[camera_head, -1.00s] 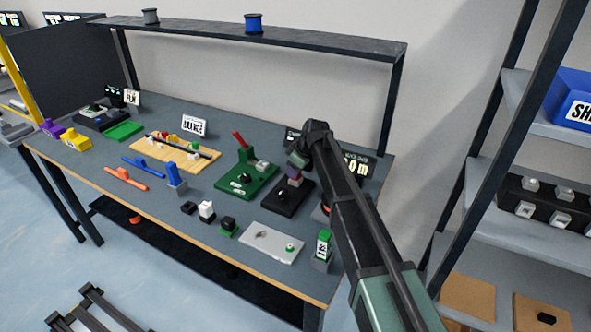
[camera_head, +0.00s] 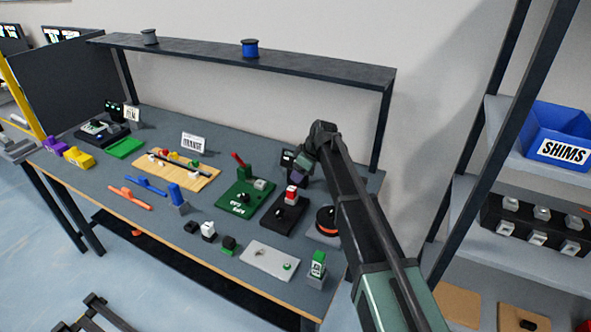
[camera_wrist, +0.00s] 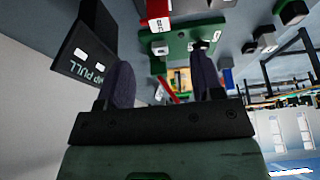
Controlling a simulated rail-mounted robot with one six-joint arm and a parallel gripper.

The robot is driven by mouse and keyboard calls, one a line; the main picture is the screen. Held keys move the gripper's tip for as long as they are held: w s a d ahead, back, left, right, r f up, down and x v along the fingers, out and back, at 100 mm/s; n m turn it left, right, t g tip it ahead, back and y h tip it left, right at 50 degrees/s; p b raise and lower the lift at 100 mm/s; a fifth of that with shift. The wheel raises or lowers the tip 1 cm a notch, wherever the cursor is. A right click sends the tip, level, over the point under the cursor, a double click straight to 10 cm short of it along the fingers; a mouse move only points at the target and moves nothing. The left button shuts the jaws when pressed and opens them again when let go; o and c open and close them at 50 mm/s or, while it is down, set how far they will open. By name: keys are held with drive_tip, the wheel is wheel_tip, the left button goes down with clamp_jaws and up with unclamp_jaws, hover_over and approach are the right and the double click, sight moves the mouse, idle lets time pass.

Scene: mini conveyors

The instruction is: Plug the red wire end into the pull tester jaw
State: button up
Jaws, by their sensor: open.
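My gripper (camera_head: 299,168) is open above the back right of the bench, behind a dark fixture (camera_head: 281,219). In the wrist view its two fingers (camera_wrist: 162,78) stand apart with nothing held between them. A red-and-white block (camera_head: 291,196) sits on the dark fixture; it also shows in the wrist view (camera_wrist: 156,22), beyond the fingers. A dark display (camera_wrist: 84,48) with the word PULL stands close at the upper left in the wrist view. I cannot clearly make out a red wire end or the jaw's opening.
A green device (camera_head: 238,205) with a raised red lever stands left of the dark fixture. A black-and-orange spool (camera_head: 327,221) is at its right. A grey plate (camera_head: 268,259) lies in front. An overhead shelf (camera_head: 300,69) spans the bench's back.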

drive_tip(key=shift+d+r, duration=0.15)
drive_tip(key=shift+r, duration=0.2)
idle(0.3)
drive_tip(key=s+d+m+h, duration=0.1)
drive_tip(key=s+d+m, duration=0.3)
drive_tip(key=s, duration=0.6)
drive_tip(key=s+d+f+m+g+h, duration=0.1)
drive_tip(key=s+d+m, duration=0.3)
drive_tip(key=s+d, duration=0.4)
drive_tip(key=s+d+m+h, duration=0.2)
drive_tip(key=s+d+m, duration=0.3)
drive_tip(key=s, duration=0.9)
drive_tip(key=shift+s+d+f+g, duration=0.2)
drive_tip(key=shift+d+g, duration=0.2)
drive_tip(key=shift+d, duration=0.65)
